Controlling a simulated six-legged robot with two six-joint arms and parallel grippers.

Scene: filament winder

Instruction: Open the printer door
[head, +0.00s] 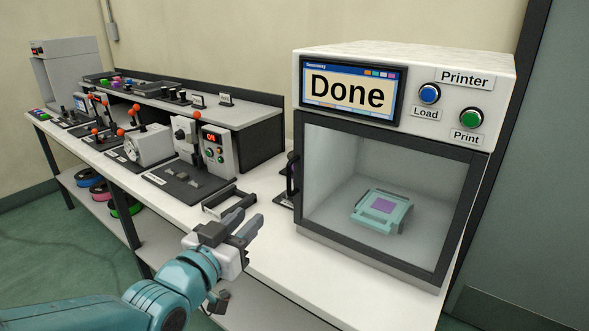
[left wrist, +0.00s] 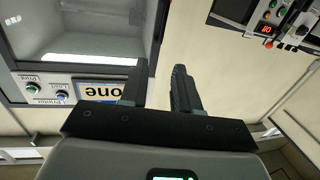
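The white printer (head: 420,62) stands at the right of the head view, its screen (head: 347,91) reading "Done". Its dark-framed clear door (head: 350,160) looks shut, with a dark upright handle (head: 291,176) on its left edge. A teal piece with a purple square (head: 382,210) lies inside. My left gripper (head: 247,220) is open and empty, in front of the bench and lower left of the handle, apart from it. In the left wrist view, the spread fingers (left wrist: 160,82) show before the upside-down printer screen (left wrist: 100,91) and part of the door (left wrist: 75,58). My right gripper is out of view.
A white bench (head: 265,240) carries the printer and, to its left, a grey machine with a red display (head: 215,150) and several other devices. Colored spools (head: 125,206) sit on the lower shelf. Floor in front is clear.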

